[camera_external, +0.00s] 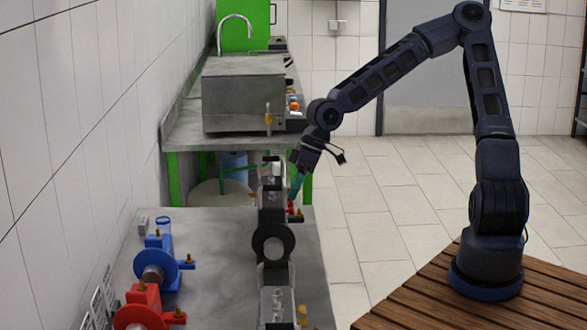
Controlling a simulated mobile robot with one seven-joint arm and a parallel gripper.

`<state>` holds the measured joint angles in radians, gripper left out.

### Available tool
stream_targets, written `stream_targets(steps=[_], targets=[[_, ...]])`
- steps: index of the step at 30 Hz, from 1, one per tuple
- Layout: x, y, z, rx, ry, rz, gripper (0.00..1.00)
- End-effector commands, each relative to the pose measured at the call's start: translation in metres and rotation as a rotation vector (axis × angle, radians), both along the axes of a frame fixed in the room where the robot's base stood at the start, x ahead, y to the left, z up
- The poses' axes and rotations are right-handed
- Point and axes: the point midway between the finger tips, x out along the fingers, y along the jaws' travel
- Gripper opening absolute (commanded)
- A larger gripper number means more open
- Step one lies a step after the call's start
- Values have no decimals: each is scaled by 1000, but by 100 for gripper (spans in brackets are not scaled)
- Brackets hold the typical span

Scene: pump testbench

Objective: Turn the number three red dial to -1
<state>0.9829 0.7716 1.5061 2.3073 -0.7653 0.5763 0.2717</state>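Small red dials (291,207) show on the right side of the dark pump assembly (272,242), at the edge of the grey bench. They are tiny here, and I cannot read any number or setting on them.
A blue pump (156,262) and a red pump (140,308) stand at the left of the near bench (215,235). A grey box (243,95) stands on the far bench. My arm rises from a wooden platform (430,300). The tiled floor (385,215) between is clear.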

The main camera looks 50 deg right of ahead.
Motion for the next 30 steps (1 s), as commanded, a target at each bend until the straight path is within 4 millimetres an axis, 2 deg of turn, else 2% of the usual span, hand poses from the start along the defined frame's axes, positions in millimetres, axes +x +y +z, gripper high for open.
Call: stream_targets(steps=[1, 5, 30], targets=[[0, 0, 0, 0, 0, 0, 26], [0, 0, 0, 0, 0, 0, 0], [-3, 3, 0, -109, -104, 1, 0]])
